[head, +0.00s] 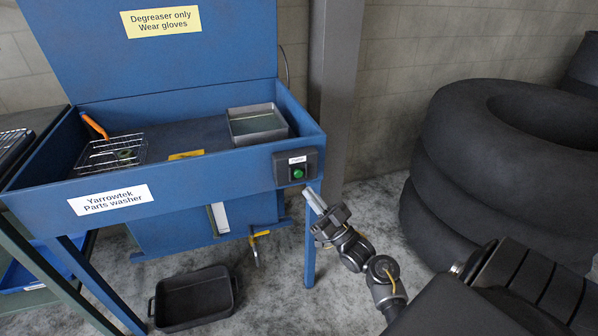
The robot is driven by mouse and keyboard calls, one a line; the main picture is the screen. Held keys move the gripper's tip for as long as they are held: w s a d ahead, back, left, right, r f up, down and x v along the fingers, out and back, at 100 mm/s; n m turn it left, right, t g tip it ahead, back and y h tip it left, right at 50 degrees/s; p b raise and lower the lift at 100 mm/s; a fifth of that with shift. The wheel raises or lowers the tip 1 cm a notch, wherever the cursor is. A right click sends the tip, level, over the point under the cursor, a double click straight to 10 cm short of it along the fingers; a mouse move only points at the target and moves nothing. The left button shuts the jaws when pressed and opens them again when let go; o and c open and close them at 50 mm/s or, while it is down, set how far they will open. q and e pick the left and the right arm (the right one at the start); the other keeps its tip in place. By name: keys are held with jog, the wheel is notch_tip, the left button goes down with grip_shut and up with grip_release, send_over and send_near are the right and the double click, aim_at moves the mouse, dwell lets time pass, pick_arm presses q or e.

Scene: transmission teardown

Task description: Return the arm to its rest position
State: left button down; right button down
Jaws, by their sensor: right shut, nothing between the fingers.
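My right gripper (314,200) is at the front right corner of the blue parts washer (230,172), just below the switch box (297,168) with the green button. Its fingers are together and hold nothing. The arm runs down to the lower right of the picture. I cannot tell whether the fingertips touch the washer. My left gripper is out of view.
A wire basket (95,158) and a metal tray (275,124) are in the washer. A black pan (193,312) lies on the floor. Stacked tyres (430,215) stand at the right, near the arm. A grey post (335,70) rises behind. Some floor between washer and tyres is clear.

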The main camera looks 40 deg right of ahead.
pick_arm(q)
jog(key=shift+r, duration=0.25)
pick_arm(e)
jog(key=shift+s+a, duration=0.15)
jog(key=shift+s, duration=0.35)
